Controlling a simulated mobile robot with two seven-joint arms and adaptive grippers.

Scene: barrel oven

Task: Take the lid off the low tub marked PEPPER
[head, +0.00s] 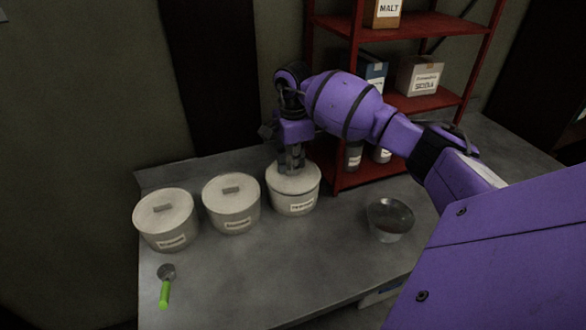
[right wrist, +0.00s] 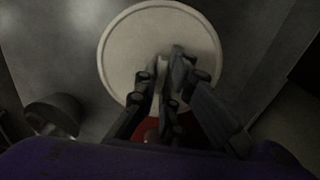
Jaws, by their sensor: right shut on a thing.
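Three low cream tubs with lids stand in a row on the grey table. The right-hand tub (head: 293,199) has a label that is too small to read surely. Its lid (head: 309,181) looks seated on its rim. My right gripper (head: 291,170) points down over this lid and is shut on the lid's handle, which the fingers mostly hide. In the right wrist view the round lid (right wrist: 125,50) lies under the fingers (right wrist: 162,75). The middle tub (head: 231,210) and the left tub (head: 168,228) have lids with block handles. My left gripper is not in view.
A scoop with a green handle (head: 164,294) lies at the front left. A red shelf (head: 404,103) with boxes and jars stands behind. The table's front middle is clear.

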